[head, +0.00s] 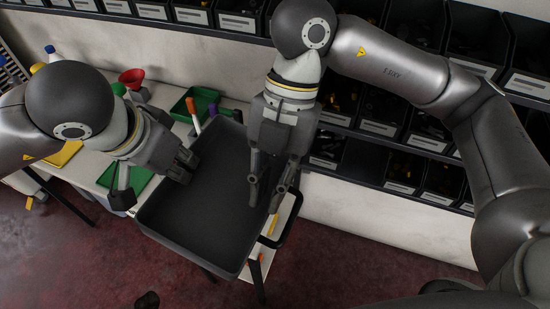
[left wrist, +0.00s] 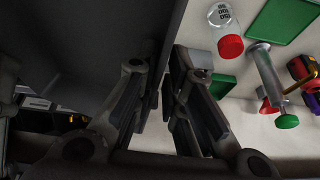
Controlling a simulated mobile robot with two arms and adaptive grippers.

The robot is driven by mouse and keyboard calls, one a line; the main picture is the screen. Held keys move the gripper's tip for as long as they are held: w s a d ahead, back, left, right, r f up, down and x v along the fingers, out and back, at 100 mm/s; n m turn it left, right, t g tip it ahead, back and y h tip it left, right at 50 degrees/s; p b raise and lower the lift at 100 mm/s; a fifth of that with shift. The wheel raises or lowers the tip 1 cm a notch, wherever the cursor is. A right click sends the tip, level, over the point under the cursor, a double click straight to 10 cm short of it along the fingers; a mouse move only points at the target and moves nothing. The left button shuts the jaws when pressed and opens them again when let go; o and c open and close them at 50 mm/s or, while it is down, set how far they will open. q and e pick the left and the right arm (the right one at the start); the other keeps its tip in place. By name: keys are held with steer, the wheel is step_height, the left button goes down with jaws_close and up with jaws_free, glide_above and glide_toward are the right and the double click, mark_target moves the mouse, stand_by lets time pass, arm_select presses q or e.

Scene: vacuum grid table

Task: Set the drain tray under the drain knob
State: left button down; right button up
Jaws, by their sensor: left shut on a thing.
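The drain tray, a large dark grey rectangular bin (head: 195,225), is tilted in the head view in front of the white table, with a black handle at each end. My left gripper (head: 185,170) is shut on the tray's rim at its left back side. The left wrist view shows the tray's dark wall (left wrist: 95,45) running between my left fingers (left wrist: 165,95). My right gripper (head: 264,198) points down at the tray's right side by the right handle, its fingers apart. I cannot tell whether it touches the rim. I cannot make out the drain knob.
The white table (head: 157,97) holds green trays (head: 195,103), a red funnel (head: 132,78) and small tools. The left wrist view shows a red-capped bottle (left wrist: 228,35) and a green-capped syringe-like tool (left wrist: 268,75) near my fingers. Shelves of black bins (head: 400,125) line the wall behind.

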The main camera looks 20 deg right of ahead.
arm_select(q)
steer(key=shift+w+d+r, duration=0.1)
steer(key=shift+d+r, duration=0.05)
steer(key=shift+r, duration=0.05)
arm_select(e)
steer(key=shift+s+a+f, duration=0.15)
steer(key=shift+s+f, duration=0.05)
steer(key=shift+f, duration=0.3)
jaws_close()
jaws_free()
steer(key=v, duration=1.2)
arm_select(q)
steer(key=shift+f, duration=0.15)
arm_select(e)
steer(key=shift+r, duration=0.15)
